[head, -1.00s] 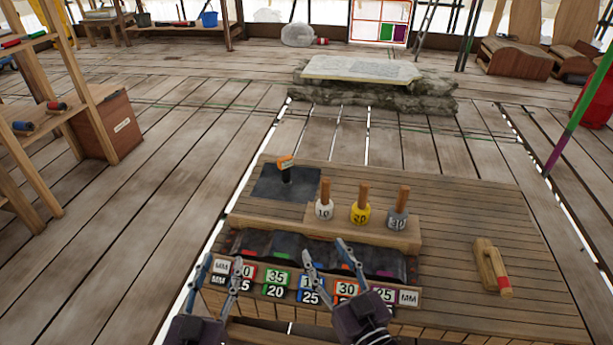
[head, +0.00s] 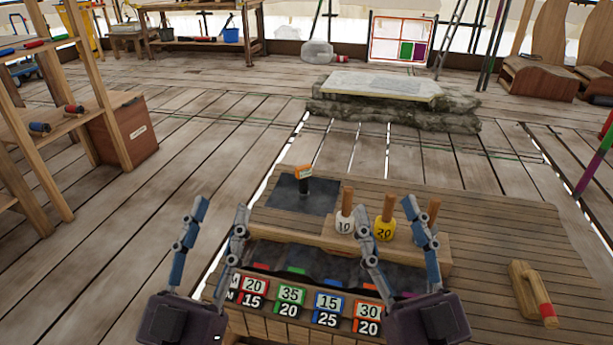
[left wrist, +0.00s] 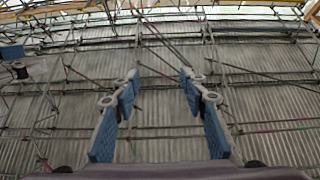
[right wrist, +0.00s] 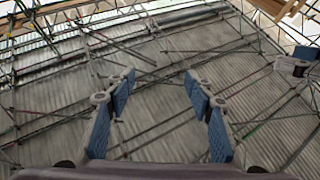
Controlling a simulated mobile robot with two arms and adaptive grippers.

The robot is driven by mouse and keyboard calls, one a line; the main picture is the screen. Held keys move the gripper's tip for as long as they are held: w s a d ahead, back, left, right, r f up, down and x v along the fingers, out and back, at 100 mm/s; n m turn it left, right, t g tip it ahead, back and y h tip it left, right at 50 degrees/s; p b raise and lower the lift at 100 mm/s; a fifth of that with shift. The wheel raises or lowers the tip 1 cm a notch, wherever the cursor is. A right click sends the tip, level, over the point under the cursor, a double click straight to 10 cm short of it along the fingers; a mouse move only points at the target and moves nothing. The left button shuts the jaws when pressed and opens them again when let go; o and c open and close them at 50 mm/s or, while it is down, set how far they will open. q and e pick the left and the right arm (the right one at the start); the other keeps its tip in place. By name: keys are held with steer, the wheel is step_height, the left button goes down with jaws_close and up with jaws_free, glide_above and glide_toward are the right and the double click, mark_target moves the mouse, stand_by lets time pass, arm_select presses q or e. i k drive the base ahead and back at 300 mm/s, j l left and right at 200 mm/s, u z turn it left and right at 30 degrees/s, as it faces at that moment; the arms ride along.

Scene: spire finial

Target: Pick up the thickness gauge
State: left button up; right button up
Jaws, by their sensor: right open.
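The gauge is in neither wrist view.
Wooden-handled tools marked 10 (head: 344,222) and 20 (head: 384,229), with another partly hidden, stand on a wooden block. Numbered colour labels (head: 291,300) line a bin at the bench front. A wooden tool with a red band (head: 532,290) lies at the right.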

mark_target(303, 172)
steer(key=i+l, duration=0.1)
steer(key=i, duration=0.45)
steer(key=i+l+z, duration=0.1)
steer(key=i, duration=0.5)
